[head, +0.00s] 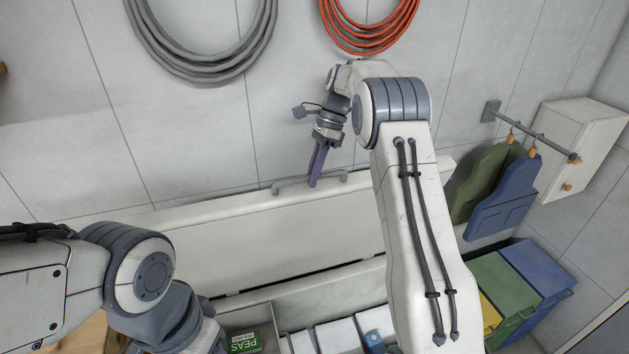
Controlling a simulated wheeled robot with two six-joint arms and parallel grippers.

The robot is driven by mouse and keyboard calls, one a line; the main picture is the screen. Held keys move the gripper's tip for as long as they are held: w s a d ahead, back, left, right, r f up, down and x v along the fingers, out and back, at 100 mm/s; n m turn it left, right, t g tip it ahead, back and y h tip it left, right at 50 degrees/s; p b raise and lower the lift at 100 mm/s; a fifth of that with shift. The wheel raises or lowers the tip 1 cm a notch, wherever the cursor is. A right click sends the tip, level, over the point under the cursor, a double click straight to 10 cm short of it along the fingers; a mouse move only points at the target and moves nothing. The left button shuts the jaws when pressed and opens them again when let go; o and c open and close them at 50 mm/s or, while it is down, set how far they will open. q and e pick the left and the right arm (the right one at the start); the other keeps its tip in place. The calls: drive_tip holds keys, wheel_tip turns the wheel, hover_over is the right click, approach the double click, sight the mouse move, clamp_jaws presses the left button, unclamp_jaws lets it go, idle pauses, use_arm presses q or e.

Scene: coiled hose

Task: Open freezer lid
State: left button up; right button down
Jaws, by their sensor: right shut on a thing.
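The freezer lid (275,243) is a long white panel, raised and standing open near the back wall. Its grey bar handle (288,184) is on its upper edge. My right gripper (315,179) reaches down from above, with its purple fingers shut on the handle. The open freezer (335,294) lies below the lid, and part of its inside shows at the bottom of the view. My left arm comes in at the lower left; its gripper is out of view. My right arm hides the right part of the lid and freezer.
In the freezer are a green peas packet (244,342) and several pale boxes. A grey hose (205,72) and an orange hose (368,44) hang on the wall above. Aprons (505,202) hang on a rail at right, near a white cabinet (577,150) and coloured bins (538,275).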

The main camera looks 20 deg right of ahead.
drive_tip(key=shift+w+d+f, duration=0.2)
drive_tip(key=shift+f, duration=0.1)
drive_tip(key=c, duration=1.2)
unclamp_jaws()
drive_tip(key=shift+o, duration=0.6)
drive_tip(key=shift+d, duration=0.1)
drive_tip(key=shift+r, duration=0.15)
